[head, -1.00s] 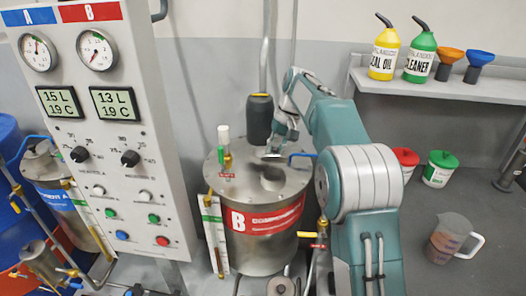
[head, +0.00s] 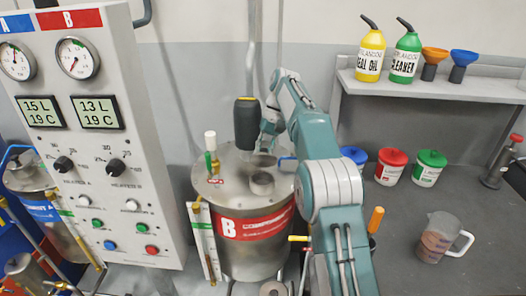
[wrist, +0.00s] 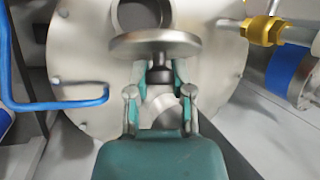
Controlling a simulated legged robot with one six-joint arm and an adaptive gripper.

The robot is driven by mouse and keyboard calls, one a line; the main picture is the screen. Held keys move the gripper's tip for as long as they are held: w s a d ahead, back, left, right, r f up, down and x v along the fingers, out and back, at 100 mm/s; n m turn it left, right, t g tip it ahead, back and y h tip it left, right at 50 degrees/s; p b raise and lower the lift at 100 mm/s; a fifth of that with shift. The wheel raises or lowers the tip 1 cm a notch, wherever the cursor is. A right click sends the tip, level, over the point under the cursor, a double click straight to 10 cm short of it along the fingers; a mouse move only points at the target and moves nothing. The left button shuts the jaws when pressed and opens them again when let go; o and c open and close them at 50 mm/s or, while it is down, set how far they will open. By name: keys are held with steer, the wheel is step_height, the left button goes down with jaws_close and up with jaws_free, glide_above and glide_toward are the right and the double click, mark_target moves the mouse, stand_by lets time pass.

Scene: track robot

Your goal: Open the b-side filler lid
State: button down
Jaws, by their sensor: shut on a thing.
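The B tank (head: 257,252) is a steel drum with a red B label, left of my arm in the head view. Its short round filler neck (head: 262,184) stands uncovered on the tank top; the dark opening also shows at the top of the wrist view (wrist: 138,14). The filler lid (wrist: 154,46), a grey metal disc with a dark knob, is off the neck. My gripper (wrist: 160,84) is shut on the lid's knob. In the head view my gripper (head: 268,143) and the lid (head: 262,160) are above the tank top, just behind the neck; the fingertips are hard to make out.
A black cylinder (head: 247,122) and a white-capped fitting (head: 211,158) stand close by on the tank. A blue handle (wrist: 68,104) and a brass fitting (wrist: 264,28) flank the lid. The gauge panel (head: 105,190) is left; a bench with tubs and a jug (head: 440,238) is right.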

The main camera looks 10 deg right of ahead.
steer(key=shift+w+r, duration=0.1)
steer(key=shift+r, duration=0.05)
steer(key=shift+c, duration=2.4)
jaws_free()
steer(key=shift+s, duration=0.2)
